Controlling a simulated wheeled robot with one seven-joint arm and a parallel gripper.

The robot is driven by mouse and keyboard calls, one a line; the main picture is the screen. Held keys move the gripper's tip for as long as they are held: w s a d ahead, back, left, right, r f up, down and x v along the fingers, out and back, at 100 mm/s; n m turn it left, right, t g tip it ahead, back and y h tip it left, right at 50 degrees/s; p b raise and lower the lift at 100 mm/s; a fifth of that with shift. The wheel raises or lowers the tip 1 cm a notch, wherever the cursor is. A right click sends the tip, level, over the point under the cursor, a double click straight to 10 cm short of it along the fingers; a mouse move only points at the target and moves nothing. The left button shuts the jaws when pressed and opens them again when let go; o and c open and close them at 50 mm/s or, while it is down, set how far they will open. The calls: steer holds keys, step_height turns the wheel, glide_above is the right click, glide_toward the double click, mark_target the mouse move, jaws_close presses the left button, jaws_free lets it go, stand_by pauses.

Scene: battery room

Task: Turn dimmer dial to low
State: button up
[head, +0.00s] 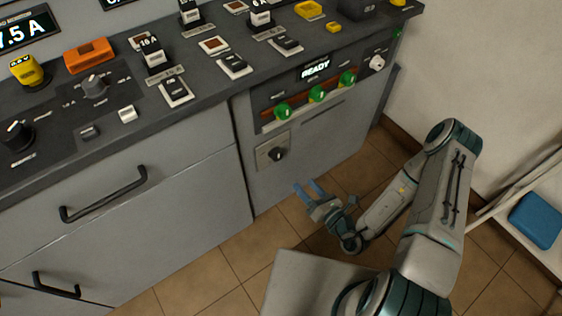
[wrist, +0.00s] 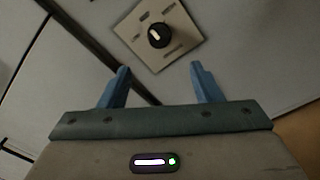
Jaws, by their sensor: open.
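A black dial (head: 277,154) with a pale pointer mark sits on a square beige plate (head: 262,152) on the cabinet's front face, below the green knobs. In the wrist view the dial (wrist: 158,35) is ahead of my fingers, near the top, with its plate (wrist: 135,28) appearing tilted. Small marks around it are too blurred to read. My gripper (head: 306,187) is open and empty, its blue fingers apart from the dial. In the wrist view the gripper (wrist: 160,68) points toward the plate. I cannot tell which dial is the dimmer; other knobs are on the console top.
A grey knob (head: 95,86) and a black knob (head: 17,134) are on the console top at left. Several green knobs, one at the middle (head: 317,94), line the front panel above the plate. Drawer handles (head: 104,194) stick out at left. Floor (head: 205,262) before the cabinet is clear.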

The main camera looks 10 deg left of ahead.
mark_target(279, 157)
steer(key=b+x, duration=0.1)
steer(key=x, duration=1.2)
steer(key=shift+a, duration=0.15)
steer(key=c, duration=1)
